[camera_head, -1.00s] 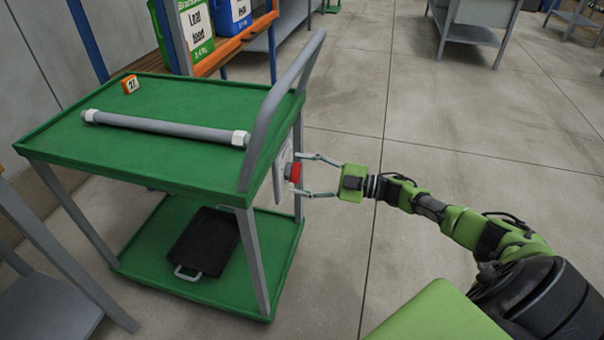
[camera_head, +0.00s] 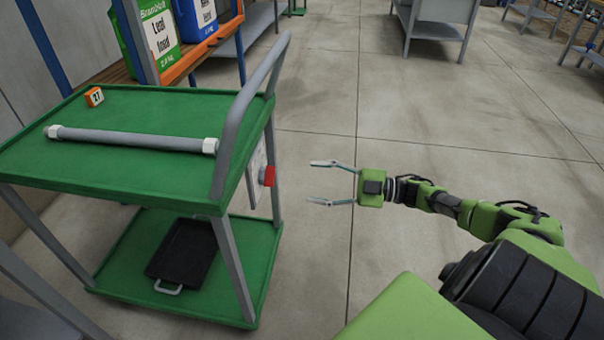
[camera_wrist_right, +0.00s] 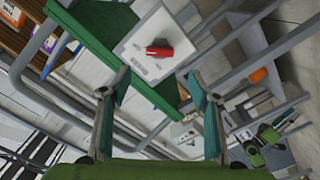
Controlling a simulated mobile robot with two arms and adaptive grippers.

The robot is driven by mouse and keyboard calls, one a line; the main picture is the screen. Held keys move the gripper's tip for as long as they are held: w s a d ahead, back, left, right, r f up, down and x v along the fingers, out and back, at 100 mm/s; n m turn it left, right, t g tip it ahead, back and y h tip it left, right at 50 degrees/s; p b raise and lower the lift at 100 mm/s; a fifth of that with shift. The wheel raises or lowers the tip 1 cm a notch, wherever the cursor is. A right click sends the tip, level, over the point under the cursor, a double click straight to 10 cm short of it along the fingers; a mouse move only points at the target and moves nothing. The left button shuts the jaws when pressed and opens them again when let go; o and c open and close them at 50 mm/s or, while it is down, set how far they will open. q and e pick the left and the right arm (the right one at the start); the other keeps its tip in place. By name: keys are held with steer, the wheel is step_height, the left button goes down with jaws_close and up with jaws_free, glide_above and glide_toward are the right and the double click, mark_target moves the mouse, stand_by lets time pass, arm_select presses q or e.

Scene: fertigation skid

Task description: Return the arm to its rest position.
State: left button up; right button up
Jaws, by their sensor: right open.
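My right gripper (camera_head: 322,182) is open and empty over bare floor, to the right of the green cart (camera_head: 110,178). Its two fingers point left towards the cart's end, with a clear gap between. A red handle (camera_head: 267,176) sits on a pale plate (camera_head: 253,178) at that end of the cart. In the right wrist view, the red handle (camera_wrist_right: 159,51) and its white plate (camera_wrist_right: 145,70) lie beyond the open fingers (camera_wrist_right: 160,92), apart from them. My left gripper is not in view.
The cart's grey push bar (camera_head: 236,120) rises nearest my gripper. A grey pipe (camera_head: 130,139) and an orange numbered block (camera_head: 94,97) lie on its top; a black tray (camera_head: 184,252) is on its lower shelf. Jugs (camera_head: 160,30) stand on a shelf behind. The floor (camera_head: 440,130) at right is open.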

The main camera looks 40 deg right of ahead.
steer(key=shift+s+d, duration=0.25)
stand_by(0.4)
